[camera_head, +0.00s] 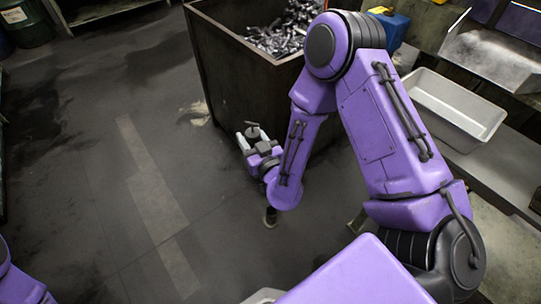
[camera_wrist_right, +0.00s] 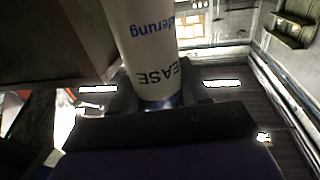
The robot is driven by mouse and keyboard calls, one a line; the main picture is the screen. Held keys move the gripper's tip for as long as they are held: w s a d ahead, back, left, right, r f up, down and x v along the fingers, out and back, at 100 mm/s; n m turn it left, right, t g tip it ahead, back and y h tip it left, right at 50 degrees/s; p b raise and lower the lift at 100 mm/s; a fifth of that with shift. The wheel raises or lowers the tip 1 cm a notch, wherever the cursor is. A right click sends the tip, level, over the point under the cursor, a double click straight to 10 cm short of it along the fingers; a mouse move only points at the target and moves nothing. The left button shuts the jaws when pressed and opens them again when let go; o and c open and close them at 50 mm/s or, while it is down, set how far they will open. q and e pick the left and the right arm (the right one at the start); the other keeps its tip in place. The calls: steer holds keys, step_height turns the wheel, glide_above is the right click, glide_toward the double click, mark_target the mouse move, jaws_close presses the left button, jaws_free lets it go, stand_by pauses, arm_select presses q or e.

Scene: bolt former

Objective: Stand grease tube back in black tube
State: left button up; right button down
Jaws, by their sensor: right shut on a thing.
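The grease tube (camera_wrist_right: 150,50) is a white cylinder with dark and blue lettering and a blue band at its lower end in the right wrist view. It stands between the fingers of my right gripper, and its far end runs out of the top of that view. In the head view my right gripper (camera_head: 256,143) is shut on it beside the front of the dark metal bin. The tube is small and hard to make out there. I cannot clearly pick out the black tube in either view. My left gripper is out of view.
The dark bin (camera_head: 225,75) full of metal bolts (camera_head: 285,32) stands close behind my right gripper. A pale tray (camera_head: 455,105) sits on the bench at the right. The floor (camera_head: 90,150) at the left is clear.

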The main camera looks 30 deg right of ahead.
arm_select(q)
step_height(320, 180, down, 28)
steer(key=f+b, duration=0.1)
steer(key=b, duration=2.4)
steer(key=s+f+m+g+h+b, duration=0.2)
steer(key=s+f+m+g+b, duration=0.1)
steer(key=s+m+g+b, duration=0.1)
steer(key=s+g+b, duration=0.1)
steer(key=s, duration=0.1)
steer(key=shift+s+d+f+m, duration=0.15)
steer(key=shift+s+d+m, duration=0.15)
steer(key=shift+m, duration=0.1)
arm_select(e)
steer(key=d+f+h, duration=0.1)
steer(key=d+f, duration=0.1)
steer(key=f, duration=1)
steer(key=w+d+f+m, duration=0.1)
steer(key=d+f, duration=0.2)
steer(key=f, duration=1)
steer(key=w+d+f+h, duration=0.1)
steer(key=d+f, duration=0.2)
steer(key=f, duration=1)
steer(key=shift+w+m+g+h, duration=0.2)
steer(key=shift+m+g+h, duration=0.1)
steer(key=shift+r, duration=0.1)
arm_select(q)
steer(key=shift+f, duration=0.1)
arm_select(e)
steer(key=shift+f, duration=0.2)
